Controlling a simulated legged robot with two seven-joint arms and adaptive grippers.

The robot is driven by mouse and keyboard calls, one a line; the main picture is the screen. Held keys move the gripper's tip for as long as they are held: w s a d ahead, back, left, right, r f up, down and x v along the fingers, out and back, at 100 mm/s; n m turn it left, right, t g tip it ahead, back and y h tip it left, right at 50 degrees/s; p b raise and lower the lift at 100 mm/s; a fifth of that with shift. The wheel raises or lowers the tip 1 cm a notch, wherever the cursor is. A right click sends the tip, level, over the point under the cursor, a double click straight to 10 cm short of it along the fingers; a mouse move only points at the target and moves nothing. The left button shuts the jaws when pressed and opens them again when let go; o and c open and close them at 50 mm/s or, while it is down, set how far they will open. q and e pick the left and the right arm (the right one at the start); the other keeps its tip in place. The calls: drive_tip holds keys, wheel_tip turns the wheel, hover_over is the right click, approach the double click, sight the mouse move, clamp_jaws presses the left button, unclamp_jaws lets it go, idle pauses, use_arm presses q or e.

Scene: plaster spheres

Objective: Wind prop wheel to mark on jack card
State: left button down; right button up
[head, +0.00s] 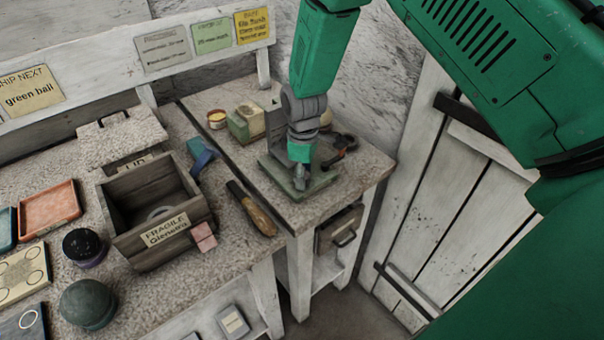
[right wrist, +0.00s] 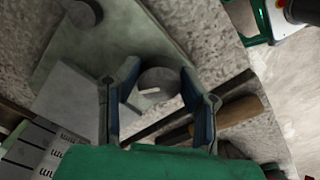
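The prop wheel appears as a grey round knob with a white mark (right wrist: 157,84) in the right wrist view. It sits on a flat greenish plate (right wrist: 115,35). My right gripper (right wrist: 158,72) is open, with one blue-lined finger on each side of the knob and small gaps showing. In the head view my right gripper (head: 300,178) points down over the green plate (head: 268,165) on the right bench and hides the wheel. I cannot tell which card is the jack card; a grey card (head: 165,48) hangs on the back board, its small text unreadable. My left gripper is out of view.
A wooden box labelled FRAGILE (head: 165,233) stands on the left bench. A wooden-handled tool (head: 254,210) lies near the gap between benches. Green and cream blocks (head: 245,122), a small tin (head: 216,119) and dark pliers-like tool (head: 343,145) surround the plate.

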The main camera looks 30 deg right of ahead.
drive_tip(key=shift+w+r, duration=0.15)
drive_tip(key=shift+w, duration=0.05)
drive_tip(key=m+p, duration=0.1)
drive_tip(key=m, duration=0.2)
drive_tip(key=shift+w+r+m+p, duration=0.1)
drive_tip(key=shift+r+m+p, duration=0.05)
drive_tip(key=shift+m+p, duration=0.25)
drive_tip(key=m+p, duration=0.1)
drive_tip(key=m, duration=0.3)
drive_tip(key=shift+m, duration=0.3)
drive_tip(key=m+p, duration=0.1)
drive_tip(key=m, duration=0.3)
drive_tip(key=shift+w+m, duration=0.1)
drive_tip(key=shift+m, duration=0.2)
drive_tip(key=m+p, duration=0.1)
drive_tip(key=m, duration=0.3)
drive_tip(key=shift+m, duration=0.4)
drive_tip(key=o, duration=1.1)
drive_tip(key=shift+c, duration=0.2)
drive_tip(key=shift+o, duration=0.4)
